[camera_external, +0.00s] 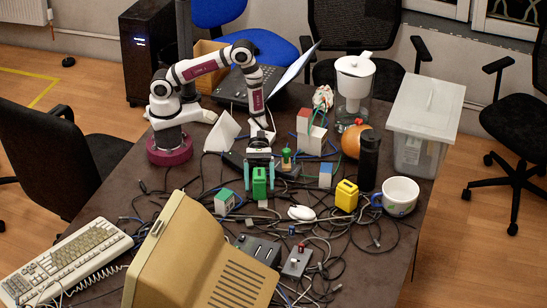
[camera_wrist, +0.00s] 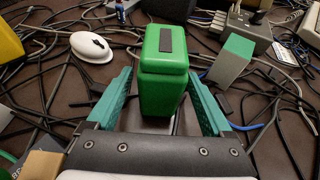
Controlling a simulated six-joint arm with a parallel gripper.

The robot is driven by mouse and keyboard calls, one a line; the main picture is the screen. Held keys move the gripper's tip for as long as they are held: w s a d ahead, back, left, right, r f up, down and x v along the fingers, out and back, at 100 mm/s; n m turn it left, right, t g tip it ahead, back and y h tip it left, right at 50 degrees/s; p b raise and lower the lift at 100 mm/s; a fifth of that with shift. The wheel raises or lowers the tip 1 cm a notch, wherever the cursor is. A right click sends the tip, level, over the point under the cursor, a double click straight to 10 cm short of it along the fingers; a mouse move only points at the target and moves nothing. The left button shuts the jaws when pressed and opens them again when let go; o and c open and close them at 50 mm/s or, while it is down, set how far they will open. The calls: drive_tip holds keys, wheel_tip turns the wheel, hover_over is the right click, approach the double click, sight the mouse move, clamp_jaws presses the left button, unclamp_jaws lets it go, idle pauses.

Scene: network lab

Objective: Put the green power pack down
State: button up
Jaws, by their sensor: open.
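The green power pack (camera_external: 259,184) stands upright on the dark table (camera_external: 345,262), in front of my arm. In the wrist view the power pack (camera_wrist: 162,75) is a green block with a dark strip on top. It stands between the two teal fingers of my gripper (camera_external: 259,176). The gripper (camera_wrist: 160,100) is open, with a visible gap between each finger and the pack.
A green-and-white block (camera_external: 224,202) stands close on the left, and a yellow pack (camera_external: 346,195) to the right. A white mouse (camera_external: 301,213) lies nearby. Black and grey cables cover much of the table around the pack. A beige monitor (camera_external: 190,262) fills the front.

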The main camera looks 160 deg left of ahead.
drive_tip(key=v, duration=0.8)
drive_tip(key=d+r+m+g+h, duration=0.3)
drive_tip(key=d+r+m+g, duration=0.15)
drive_tip(key=d+m, duration=0.3)
drive_tip(key=d+r+m+g+h, duration=0.25)
drive_tip(key=d+r+m, duration=0.35)
drive_tip(key=d, duration=0.3)
drive_tip(key=s+d+r+m+g+y, duration=0.2)
drive_tip(key=s+d+m+g, duration=0.35)
drive_tip(key=m, duration=0.25)
drive_tip(key=s+a+r+m+y, duration=0.1)
drive_tip(key=s+r+m+y, duration=0.2)
drive_tip(key=s+m+y, duration=0.6)
drive_tip(key=m, duration=0.5)
drive_tip(key=shift+a+r+g+y, duration=0.2)
drive_tip(key=shift+a+g+y, duration=0.15)
